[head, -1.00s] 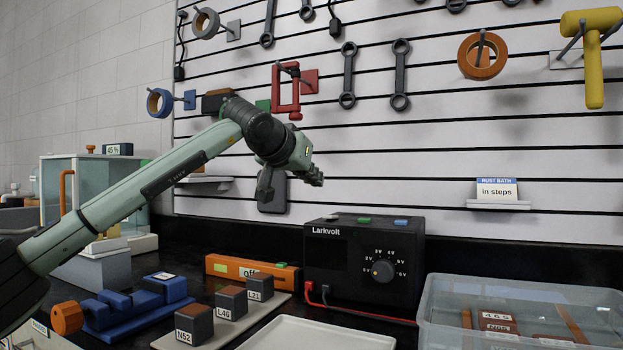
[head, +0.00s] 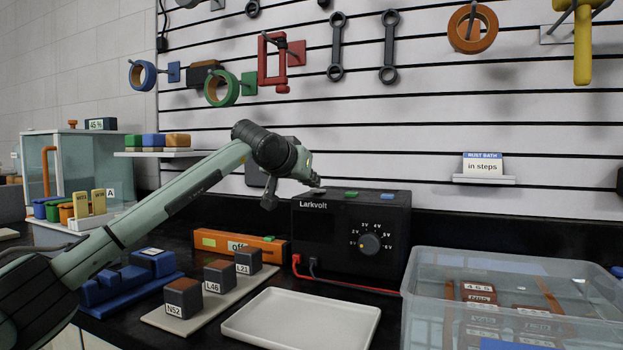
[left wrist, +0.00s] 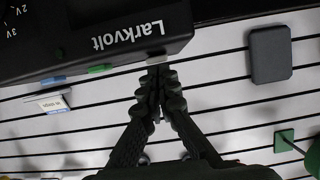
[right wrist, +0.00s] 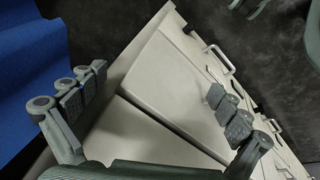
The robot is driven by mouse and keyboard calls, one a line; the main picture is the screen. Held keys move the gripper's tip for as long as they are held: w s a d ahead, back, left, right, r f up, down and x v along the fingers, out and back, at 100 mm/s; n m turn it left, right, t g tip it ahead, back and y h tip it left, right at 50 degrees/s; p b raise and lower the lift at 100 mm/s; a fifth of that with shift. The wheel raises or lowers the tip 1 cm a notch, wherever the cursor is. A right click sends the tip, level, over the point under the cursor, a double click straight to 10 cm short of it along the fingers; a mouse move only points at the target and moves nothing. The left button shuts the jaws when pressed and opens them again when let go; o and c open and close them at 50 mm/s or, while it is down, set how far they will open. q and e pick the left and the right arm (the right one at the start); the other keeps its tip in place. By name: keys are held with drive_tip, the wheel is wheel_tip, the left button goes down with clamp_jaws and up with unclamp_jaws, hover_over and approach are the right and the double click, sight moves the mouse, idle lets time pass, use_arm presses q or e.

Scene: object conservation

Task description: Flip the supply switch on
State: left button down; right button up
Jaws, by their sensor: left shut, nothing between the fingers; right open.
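The supply is a black box marked Larkvolt (head: 325,235) on the dark bench, with a round dial (head: 370,243) on its front. Its top carries a small grey piece (left wrist: 157,58), a green piece (head: 351,194) and a blue piece (head: 388,195). I cannot tell from the shapes which is the switch. My left gripper (head: 316,184) is shut and empty, its tips at the top left edge of the supply. In the left wrist view its fingertips (left wrist: 159,76) are close to the grey piece; contact is unclear. My right gripper (right wrist: 158,100) is open and empty, away from the supply.
An orange bar reading "off" (head: 267,248) lies left of the supply. Labelled blocks stand on a board (head: 187,318), beside a white tray (head: 262,325). A clear bin (head: 420,290) stands right. The right wrist view shows a grey cabinet (right wrist: 165,75) with handles.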

use_arm(q)
drive_tip(key=shift+f+b, duration=0.2)
drive_tip(key=shift+b, duration=0.1)
drive_tip(key=shift+s+f+t+b, duration=0.15)
drive_tip(key=shift+f+t+b, duration=0.3)
drive_tip(key=shift+b, duration=0.75)
drive_tip(key=shift+r, duration=0.25)
drive_tip(key=shift+r+p, duration=0.35)
drive_tip(key=shift+p, duration=0.1)
drive_tip(key=r, duration=0.1)
drive_tip(key=r+p, duration=0.2)
drive_tip(key=shift+s+a+r, duration=0.25)
drive_tip(key=shift+s, duration=0.05)
drive_tip(key=s+a+b, duration=0.2)
drive_tip(key=s+a, duration=0.1)
drive_tip(key=s, duration=0.6)
drive_tip(key=shift+a+r, duration=0.3)
drive_tip(key=shift+r, duration=0.15)
use_arm(e)
drive_tip(key=shift+w+d+v, duration=0.15)
drive_tip(key=shift+v, duration=0.7)
drive_tip(key=shift+w+d+v, duration=0.1)
drive_tip(key=shift+w+v, duration=0.05)
drive_tip(key=shift+v, duration=0.7)
drive_tip(key=shift+w+d+v, duration=0.15)
drive_tip(key=shift+v, duration=0.7)
